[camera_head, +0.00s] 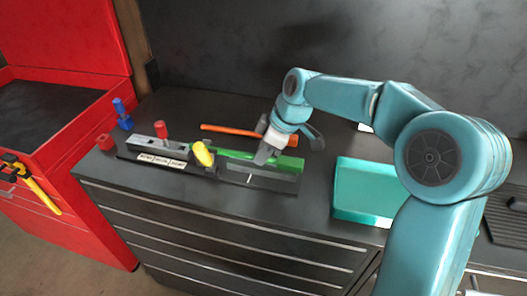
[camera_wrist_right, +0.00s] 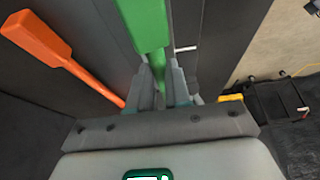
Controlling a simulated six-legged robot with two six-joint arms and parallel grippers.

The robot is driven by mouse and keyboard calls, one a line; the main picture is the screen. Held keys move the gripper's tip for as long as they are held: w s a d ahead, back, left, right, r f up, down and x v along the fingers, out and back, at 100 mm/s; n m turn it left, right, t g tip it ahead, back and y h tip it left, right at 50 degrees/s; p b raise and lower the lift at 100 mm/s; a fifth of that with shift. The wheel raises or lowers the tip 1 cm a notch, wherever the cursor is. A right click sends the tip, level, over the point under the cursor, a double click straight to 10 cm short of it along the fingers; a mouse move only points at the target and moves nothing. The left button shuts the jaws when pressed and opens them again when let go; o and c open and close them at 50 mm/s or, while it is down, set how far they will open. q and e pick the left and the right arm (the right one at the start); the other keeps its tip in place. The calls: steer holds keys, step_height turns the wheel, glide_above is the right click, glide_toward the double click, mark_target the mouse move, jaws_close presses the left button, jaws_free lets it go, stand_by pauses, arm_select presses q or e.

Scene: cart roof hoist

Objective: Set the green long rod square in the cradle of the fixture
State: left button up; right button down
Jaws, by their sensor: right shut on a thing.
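The green long rod (camera_head: 235,155) lies lengthwise along the dark cradle (camera_head: 258,180) of the fixture, at its right part. I cannot tell whether it rests fully down in the cradle. My right gripper (camera_head: 264,154) comes down on the rod from above and is shut on it near its middle. In the right wrist view the rod (camera_wrist_right: 147,22) runs up from between the fingers (camera_wrist_right: 160,85), which hide part of it. The fixture's left part is a grey block (camera_head: 146,146) with a labelled front. My left gripper is not in view.
A yellow knob-like part (camera_head: 203,153) stands by the rod's left end. An orange tool (camera_head: 235,133) lies behind. A red cube (camera_head: 105,142) and blue piece (camera_head: 123,117) are at left. A teal tray (camera_head: 345,215) is right. A red cabinet (camera_head: 75,200) stands left.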

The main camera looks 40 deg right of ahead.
steer(key=shift+s+f, duration=0.1)
steer(key=shift+f, duration=0.1)
stand_by(0.3)
steer(key=c, duration=1)
jaws_free()
